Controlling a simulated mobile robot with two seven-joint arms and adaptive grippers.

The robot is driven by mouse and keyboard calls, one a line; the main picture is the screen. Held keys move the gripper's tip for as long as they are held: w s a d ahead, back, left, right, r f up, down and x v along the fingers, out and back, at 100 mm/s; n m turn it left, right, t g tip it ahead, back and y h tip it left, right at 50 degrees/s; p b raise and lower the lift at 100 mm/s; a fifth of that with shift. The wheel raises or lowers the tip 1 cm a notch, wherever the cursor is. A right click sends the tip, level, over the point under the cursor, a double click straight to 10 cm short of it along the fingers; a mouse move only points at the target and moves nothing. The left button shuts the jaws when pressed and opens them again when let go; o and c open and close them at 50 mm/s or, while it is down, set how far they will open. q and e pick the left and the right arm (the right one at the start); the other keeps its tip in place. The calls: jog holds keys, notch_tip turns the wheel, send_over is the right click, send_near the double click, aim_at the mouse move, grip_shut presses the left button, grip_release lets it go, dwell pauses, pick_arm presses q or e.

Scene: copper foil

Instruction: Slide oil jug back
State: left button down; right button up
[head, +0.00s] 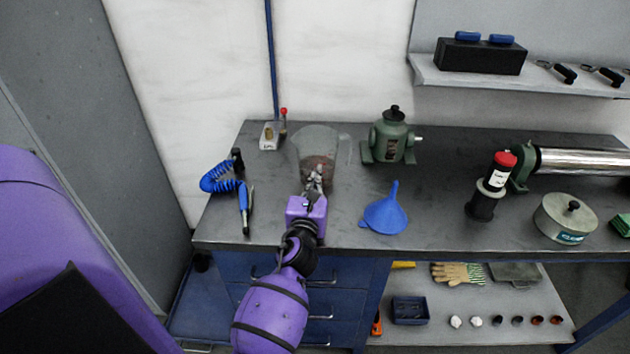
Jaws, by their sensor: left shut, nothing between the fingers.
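The oil jug (318,142) looks like a clear, see-through vessel standing upright toward the back left of the grey workbench (440,215). Something reddish-brown shows through its lower part. My left gripper (316,173) reaches in from the front, in line with the jug's near side. Its fingers are shut with nothing between them and cover part of the jug's lower front. I cannot tell whether the fingertips touch the jug. My right gripper is not in view.
A blue coiled air hose (220,180) lies left of my gripper, and a blue funnel (385,210) right of it. A small box (269,136) stands behind left of the jug, a green machine (391,138) to its right. The wall is behind.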

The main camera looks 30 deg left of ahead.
pick_arm(q)
jog(key=x, duration=0.6)
jog(key=shift+w+a+f+b, duration=0.1)
jog(key=shift+w+a+b, duration=0.1)
jog(key=shift+w+b, duration=0.15)
jog(key=shift+w, duration=0.1)
